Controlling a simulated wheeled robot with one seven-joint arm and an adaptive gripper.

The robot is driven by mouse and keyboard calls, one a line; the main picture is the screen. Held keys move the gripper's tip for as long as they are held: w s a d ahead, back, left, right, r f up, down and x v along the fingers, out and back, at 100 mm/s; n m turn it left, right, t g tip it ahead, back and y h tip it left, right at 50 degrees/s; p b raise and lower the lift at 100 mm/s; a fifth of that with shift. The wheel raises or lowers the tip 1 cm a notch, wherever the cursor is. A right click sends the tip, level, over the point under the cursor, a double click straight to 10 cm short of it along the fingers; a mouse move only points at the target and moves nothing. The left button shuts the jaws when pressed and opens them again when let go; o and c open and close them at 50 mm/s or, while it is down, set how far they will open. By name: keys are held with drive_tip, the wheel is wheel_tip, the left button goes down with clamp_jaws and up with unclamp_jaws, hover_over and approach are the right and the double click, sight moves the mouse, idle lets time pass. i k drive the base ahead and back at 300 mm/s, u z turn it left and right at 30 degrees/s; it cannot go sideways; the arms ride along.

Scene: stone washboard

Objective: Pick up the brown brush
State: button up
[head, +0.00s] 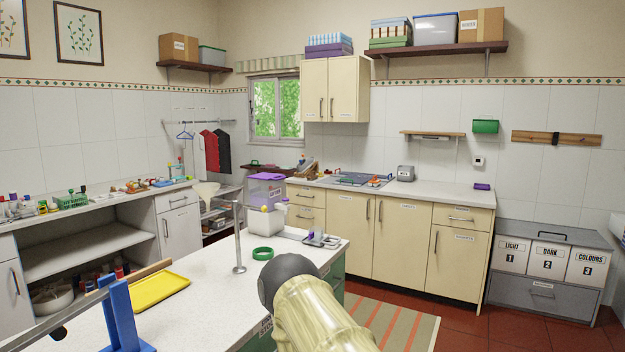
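I cannot make out the brown brush for sure. Small brown items (131,186) lie among other small things on the left wall counter, too small to tell apart. My gripper is not in view, so its state and its place relative to the brush do not show.
A near white worktop (205,300) carries a yellow tray (160,289), a blue stand (122,315), a metal post (238,240) and a green ring (263,254). A back counter (440,192) runs along the wall. Red floor and a striped rug (398,325) lie to the right.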

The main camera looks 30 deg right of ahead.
sight(314, 177)
drive_tip(key=z, duration=1.55)
drive_tip(key=i, duration=6.5)
drive_tip(key=u, duration=1.3)
